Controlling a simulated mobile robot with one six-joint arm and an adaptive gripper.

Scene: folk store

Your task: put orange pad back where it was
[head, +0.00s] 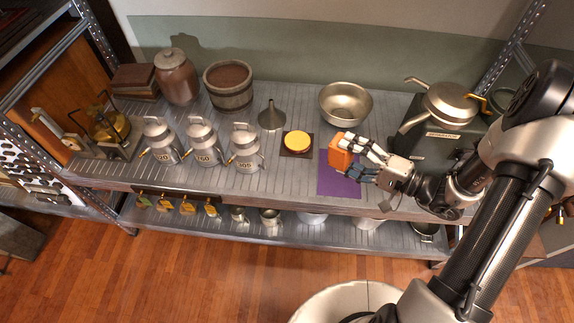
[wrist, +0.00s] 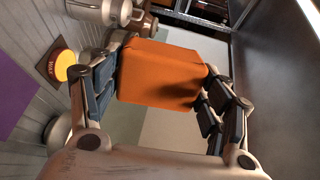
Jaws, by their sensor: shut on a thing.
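The orange pad (head: 340,156) looks like a thick, box-shaped orange block. My gripper (head: 362,158) is shut on it, with fingers on two opposite sides. In the wrist view the orange pad (wrist: 160,76) fills the space between the fingers. In the head view it overlaps a flat purple mat (head: 338,186) on the shelf top; whether it touches the mat is unclear. The purple mat (wrist: 14,92) also shows at the left of the wrist view, apart from the pad.
A yellow disc (head: 296,141) on a dark square mat lies left of the purple mat. A metal bowl (head: 345,104) and funnel (head: 271,116) stand behind. Several milk cans (head: 245,150) stand left. Bare shelf surrounds the purple mat.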

